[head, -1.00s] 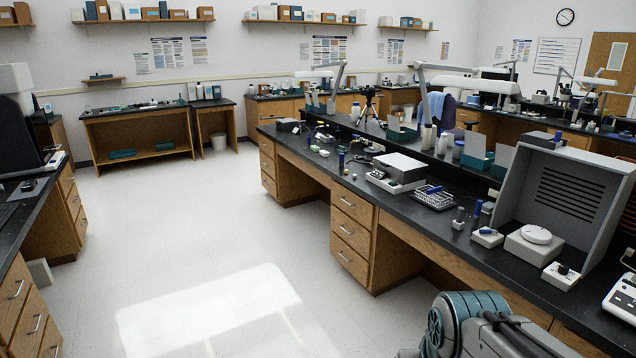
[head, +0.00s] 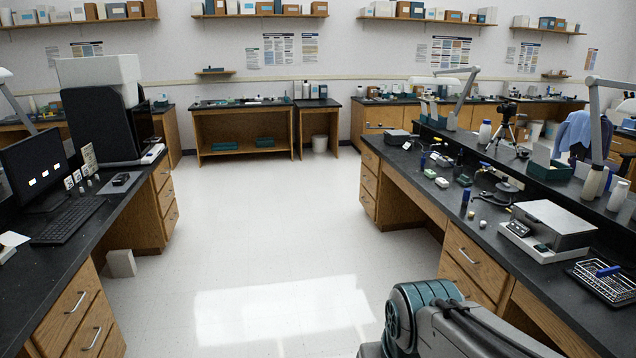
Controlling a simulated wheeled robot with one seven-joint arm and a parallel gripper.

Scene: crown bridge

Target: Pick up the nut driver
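I cannot pick out the nut driver for certain. A blue upright item (head: 465,198) stands on the right bench (head: 400,183), and a smaller blue upright item (head: 423,160) stands farther back on it. A blue-handled item (head: 607,271) lies on a wire rack (head: 603,284) near the right edge. Each is too small to name surely. My gripper is out of view; only part of my own arm shows at the bottom right, in front of the right bench.
A wide white floor aisle (head: 270,220) is clear between the right bench and the left bench (head: 75,250), which holds a monitor (head: 35,175) and keyboard (head: 68,220). A white box (head: 121,263) stands on the floor at left. A grey-topped device (head: 553,222) sits on the right bench.

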